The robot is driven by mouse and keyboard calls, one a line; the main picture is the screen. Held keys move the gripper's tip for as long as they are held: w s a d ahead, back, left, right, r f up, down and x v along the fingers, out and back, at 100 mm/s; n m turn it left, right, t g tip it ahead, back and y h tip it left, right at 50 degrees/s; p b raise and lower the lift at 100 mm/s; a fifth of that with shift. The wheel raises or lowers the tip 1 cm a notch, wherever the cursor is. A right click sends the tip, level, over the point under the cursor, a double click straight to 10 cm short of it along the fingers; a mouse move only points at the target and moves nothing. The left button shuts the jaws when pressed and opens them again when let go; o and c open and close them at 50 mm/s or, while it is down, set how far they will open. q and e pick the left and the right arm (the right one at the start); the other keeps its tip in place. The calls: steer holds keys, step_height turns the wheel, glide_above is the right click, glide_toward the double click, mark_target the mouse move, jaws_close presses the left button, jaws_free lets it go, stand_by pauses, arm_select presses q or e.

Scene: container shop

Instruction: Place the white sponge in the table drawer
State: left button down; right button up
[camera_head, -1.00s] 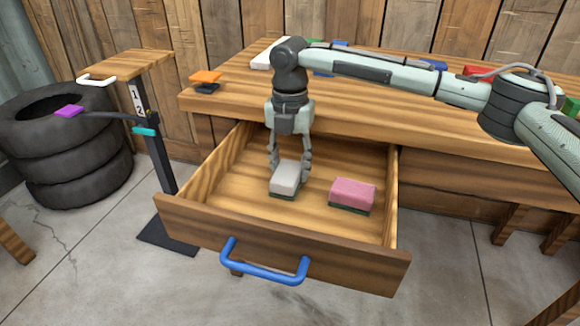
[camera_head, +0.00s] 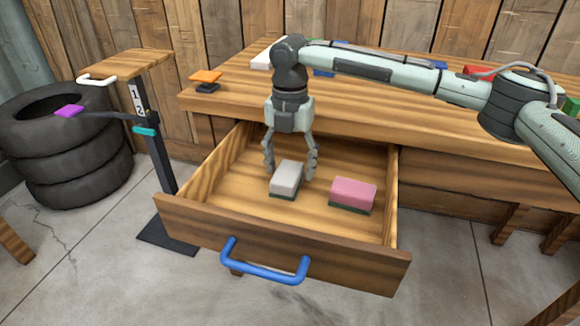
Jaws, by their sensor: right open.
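The white sponge (camera_head: 286,178), with a dark green underside, lies on the floor of the open table drawer (camera_head: 240,222). My right gripper (camera_head: 290,172) is open, pointing down into the drawer. Its two fingers stand apart on either side of the white sponge, with a gap showing at the sides. A pink sponge (camera_head: 353,193) with a dark green underside lies in the drawer to the right of the white one. My left gripper is not in view.
The drawer front has a blue handle (camera_head: 264,270). A small wooden stand (camera_head: 127,66) and stacked tires (camera_head: 75,160) are at the left.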

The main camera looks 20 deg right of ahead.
mark_target(289, 166)
step_height(289, 166, up, 4)
steer(key=shift+f, duration=0.2)
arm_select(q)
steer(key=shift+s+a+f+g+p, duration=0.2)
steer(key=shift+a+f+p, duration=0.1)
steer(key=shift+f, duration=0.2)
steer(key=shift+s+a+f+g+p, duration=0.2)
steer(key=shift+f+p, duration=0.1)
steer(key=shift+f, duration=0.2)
arm_select(e)
step_height(289, 166, up, 8)
stand_by(0.3)
